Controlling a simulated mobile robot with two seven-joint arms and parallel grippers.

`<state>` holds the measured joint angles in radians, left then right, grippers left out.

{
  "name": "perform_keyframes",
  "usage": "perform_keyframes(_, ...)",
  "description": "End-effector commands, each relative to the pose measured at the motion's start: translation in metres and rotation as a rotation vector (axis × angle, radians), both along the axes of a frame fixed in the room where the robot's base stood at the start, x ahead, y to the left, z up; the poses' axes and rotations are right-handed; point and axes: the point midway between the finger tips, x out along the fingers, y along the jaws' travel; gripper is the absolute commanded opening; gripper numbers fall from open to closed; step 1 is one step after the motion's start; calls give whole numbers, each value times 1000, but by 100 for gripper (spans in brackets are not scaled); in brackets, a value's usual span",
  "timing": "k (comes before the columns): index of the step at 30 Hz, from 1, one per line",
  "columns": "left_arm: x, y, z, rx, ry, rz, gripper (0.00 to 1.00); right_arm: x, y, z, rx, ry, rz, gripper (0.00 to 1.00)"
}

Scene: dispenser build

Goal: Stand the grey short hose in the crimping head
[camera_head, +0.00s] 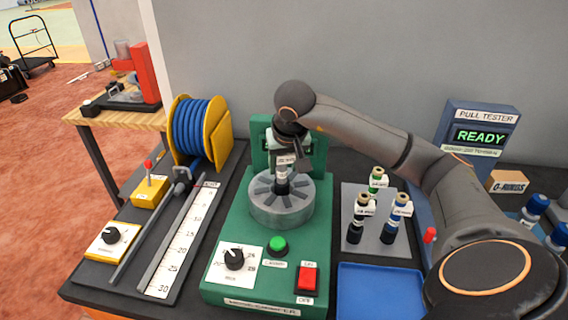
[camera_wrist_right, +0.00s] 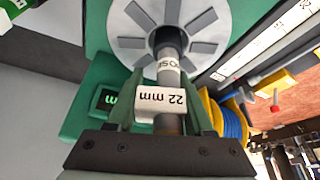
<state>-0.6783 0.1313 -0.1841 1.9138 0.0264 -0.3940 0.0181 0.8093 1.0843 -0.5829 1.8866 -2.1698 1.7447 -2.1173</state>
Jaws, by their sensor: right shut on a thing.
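The crimping head (camera_head: 268,212) is a round grey metal ring with radial dies, on top of the green crimper (camera_head: 225,262). My right gripper (camera_head: 291,150) is above it, shut on a dark grey short hose (camera_head: 282,178). The hose is upright, and its lower end is at the head's central opening. I cannot tell how deep it sits. In the right wrist view the hose (camera_wrist_right: 170,50) carries a white label and a "22 mm" tag, and it points into the middle of the head (camera_wrist_right: 129,22). My left gripper is out of view.
A blue hose reel (camera_head: 200,130) and a ruler strip (camera_head: 180,240) stand left. A grey rack (camera_head: 376,238) with several fittings and a blue tray (camera_head: 380,292) are right. The pull tester (camera_head: 480,125) reads READY. A green button (camera_head: 278,244) and red switch (camera_head: 307,278) are in front.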

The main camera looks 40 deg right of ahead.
Motion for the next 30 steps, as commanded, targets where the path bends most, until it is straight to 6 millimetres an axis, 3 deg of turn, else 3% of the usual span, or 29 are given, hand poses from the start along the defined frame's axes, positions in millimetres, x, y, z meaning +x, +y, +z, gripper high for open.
perform_keyframes(30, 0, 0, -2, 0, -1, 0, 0, 0, 0, -4, 1, -4, -1, 0)
